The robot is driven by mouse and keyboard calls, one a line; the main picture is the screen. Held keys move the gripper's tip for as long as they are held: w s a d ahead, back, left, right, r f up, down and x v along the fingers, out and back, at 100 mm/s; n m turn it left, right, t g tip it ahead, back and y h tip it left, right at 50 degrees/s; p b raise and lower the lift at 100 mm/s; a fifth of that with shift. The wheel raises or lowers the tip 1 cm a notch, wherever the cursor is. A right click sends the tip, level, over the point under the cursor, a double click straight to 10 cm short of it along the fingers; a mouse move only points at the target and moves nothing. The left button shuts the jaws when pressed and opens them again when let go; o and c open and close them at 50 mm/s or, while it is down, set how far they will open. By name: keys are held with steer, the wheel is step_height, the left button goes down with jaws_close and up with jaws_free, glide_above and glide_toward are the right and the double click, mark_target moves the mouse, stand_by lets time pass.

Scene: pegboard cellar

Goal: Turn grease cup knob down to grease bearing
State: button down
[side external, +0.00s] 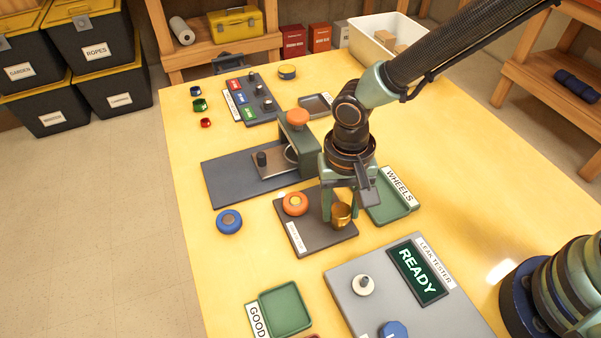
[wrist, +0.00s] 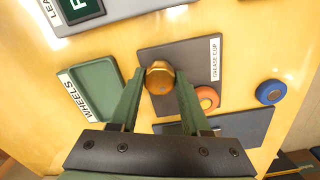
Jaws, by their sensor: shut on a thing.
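The brass grease cup knob (side external: 341,215) stands on a dark grey plate (side external: 322,236) labelled as the grease cup. My gripper (side external: 342,205) points down over the plate with its fingers shut on the brass knob. In the wrist view the knob (wrist: 160,77) sits between the two green fingertips (wrist: 159,80). An orange round part (side external: 295,204) with a tan centre lies on the same plate, to the left of the knob. It also shows in the wrist view (wrist: 207,98). The bearing is not clearly identifiable.
A green tray labelled WHEELS (side external: 398,207) lies right of my gripper. A leak tester (side external: 405,300) reading READY is in front. A green press-like fixture (side external: 296,145) stands close behind. A blue round part (side external: 229,221) lies left, with clear yellow table around it.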

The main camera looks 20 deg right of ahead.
mark_target(339, 210)
steer(key=shift+c, duration=1.8)
jaws_free()
steer(key=shift+r, duration=0.1)
step_height(339, 210, up, 12)
steer(key=shift+w+a, duration=0.1)
steer(key=shift+w, duration=0.05)
steer(key=d+r+n+t, duration=0.1)
steer(key=d+r+t, duration=0.2)
steer(key=d, duration=0.9)
steer(key=s+d+r+n+t, duration=0.1)
steer(key=d+r, duration=0.5)
steer(key=d, duration=0.7)
steer(key=shift+s+n+t, duration=0.25)
steer(key=shift+n+t, duration=0.55)
steer(key=shift+t, duration=0.1)
